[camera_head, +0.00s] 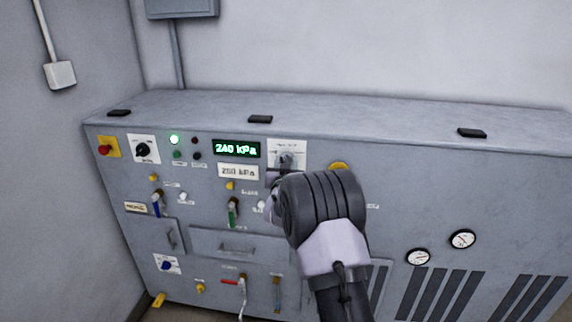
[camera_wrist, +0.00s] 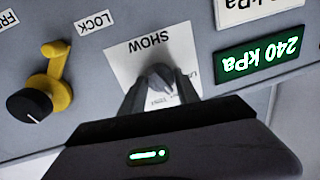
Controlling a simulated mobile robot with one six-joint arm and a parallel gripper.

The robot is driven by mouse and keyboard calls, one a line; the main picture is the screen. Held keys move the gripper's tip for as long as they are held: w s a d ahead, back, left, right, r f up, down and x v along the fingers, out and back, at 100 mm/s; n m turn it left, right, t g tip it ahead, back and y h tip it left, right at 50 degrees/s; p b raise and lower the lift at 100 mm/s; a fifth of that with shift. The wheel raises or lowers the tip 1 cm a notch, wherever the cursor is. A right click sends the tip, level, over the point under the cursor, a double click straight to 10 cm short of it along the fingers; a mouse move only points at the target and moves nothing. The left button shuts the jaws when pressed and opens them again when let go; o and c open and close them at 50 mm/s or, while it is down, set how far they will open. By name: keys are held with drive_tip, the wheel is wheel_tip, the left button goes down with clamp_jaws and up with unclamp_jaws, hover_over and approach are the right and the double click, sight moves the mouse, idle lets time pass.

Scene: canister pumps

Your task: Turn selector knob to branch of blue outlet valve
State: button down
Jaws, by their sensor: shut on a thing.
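A grey knob (camera_wrist: 160,75) sits on a white plate marked SHOW (camera_wrist: 181,40) in the wrist view. My gripper (camera_wrist: 158,84) is shut on this knob, one finger on each side. In the head view, the knob (camera_head: 287,160) shows on its white plate below the panel's top edge, with my gripper (camera_head: 276,174) at it. The plate's other words are partly covered or too small to read. A blue-handled valve (camera_head: 156,197) is at the left of the panel, and a green-handled one (camera_head: 232,212) is nearer the middle.
A black knob (camera_wrist: 30,106) with a yellow lock lever (camera_wrist: 57,75) is beside my gripper. A green display (camera_head: 236,149) reads 240 kPa. A black knob (camera_head: 143,149), a blue knob (camera_head: 166,265) and a red handle (camera_head: 230,282) are left of my arm. Gauges (camera_head: 462,239) are right.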

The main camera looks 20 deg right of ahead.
drive_tip(key=shift+b, duration=0.35)
drive_tip(key=c, duration=0.9)
unclamp_jaws()
drive_tip(key=p+v, duration=0.1)
drive_tip(key=v, duration=1.6)
drive_tip(key=shift+s+a, duration=0.1)
drive_tip(key=shift+s, duration=0.1)
